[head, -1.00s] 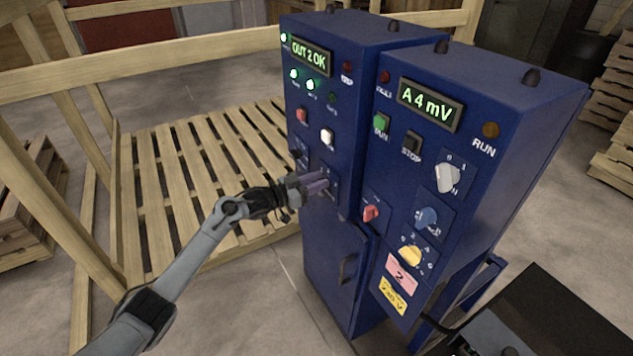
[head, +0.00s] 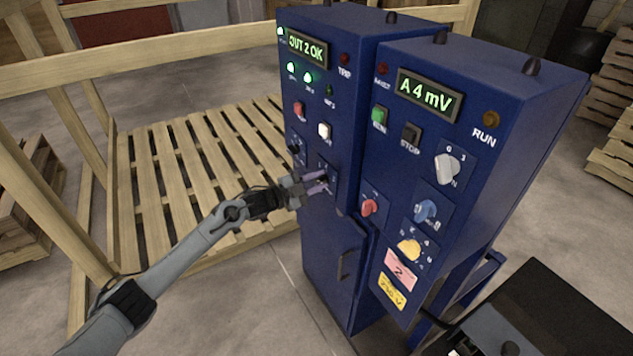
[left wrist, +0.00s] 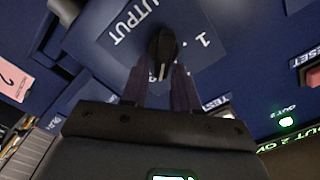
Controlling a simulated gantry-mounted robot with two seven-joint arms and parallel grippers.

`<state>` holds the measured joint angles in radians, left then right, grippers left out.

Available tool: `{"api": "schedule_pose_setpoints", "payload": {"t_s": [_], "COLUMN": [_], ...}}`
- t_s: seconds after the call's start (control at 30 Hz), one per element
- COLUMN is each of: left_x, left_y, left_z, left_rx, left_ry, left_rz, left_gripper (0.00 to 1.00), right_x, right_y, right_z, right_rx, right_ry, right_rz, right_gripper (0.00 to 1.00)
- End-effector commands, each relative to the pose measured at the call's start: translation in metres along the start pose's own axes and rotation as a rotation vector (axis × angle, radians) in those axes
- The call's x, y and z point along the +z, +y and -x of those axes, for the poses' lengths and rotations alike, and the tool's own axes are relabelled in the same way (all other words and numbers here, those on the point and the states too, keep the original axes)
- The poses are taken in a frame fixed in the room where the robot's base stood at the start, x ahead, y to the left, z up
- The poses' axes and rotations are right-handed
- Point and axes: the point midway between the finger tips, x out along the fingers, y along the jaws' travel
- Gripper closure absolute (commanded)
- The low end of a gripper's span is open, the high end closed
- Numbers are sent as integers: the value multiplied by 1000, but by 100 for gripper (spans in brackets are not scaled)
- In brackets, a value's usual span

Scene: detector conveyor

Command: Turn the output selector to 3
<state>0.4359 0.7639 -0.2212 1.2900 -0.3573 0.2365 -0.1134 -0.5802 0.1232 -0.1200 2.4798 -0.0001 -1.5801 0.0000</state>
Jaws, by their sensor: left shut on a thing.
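The output selector is a black knob (left wrist: 162,48) with a white pointer line, on a blue plate marked OUTPUT (left wrist: 110,38) in the left wrist view. A 1 shows beside the knob; other position marks are hidden or unclear. My left gripper (left wrist: 160,74) is shut on the knob, one finger on each side. In the head view my left gripper (head: 320,183) reaches the lower front of the left blue cabinet (head: 345,130) and mostly covers the knob. That cabinet's display (head: 307,49) reads OUT 2 OK. My right gripper is not in view.
Another black knob (head: 297,150) sits just up and left of my gripper. The right cabinet (head: 520,130) stands close by with a red knob (head: 369,207), a blue knob (head: 426,211) and a yellow knob (head: 408,249). A wooden pallet (head: 200,180) lies left.

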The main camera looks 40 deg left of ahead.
Motion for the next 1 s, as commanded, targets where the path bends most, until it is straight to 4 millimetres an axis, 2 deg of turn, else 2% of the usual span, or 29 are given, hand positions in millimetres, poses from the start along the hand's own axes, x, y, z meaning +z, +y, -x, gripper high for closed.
{"api": "schedule_pose_setpoints", "payload": {"t_s": [0.33, 0.9, 0.93, 1.0], "left_x": [1, 1, 1, 1], "left_y": [4, 4, 4, 4], "left_z": [0, 0, 0, 0], "left_rx": [1, 1, 1, 1], "left_ry": [-2, -2, -2, -2], "left_rz": [-158, -189, -189, -189], "left_gripper": [100, 100, 68, 58], "right_x": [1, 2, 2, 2], "right_y": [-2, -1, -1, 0], "right_z": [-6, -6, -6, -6], "right_rx": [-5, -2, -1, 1], "right_ry": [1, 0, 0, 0], "right_rz": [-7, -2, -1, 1], "right_gripper": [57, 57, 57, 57]}}
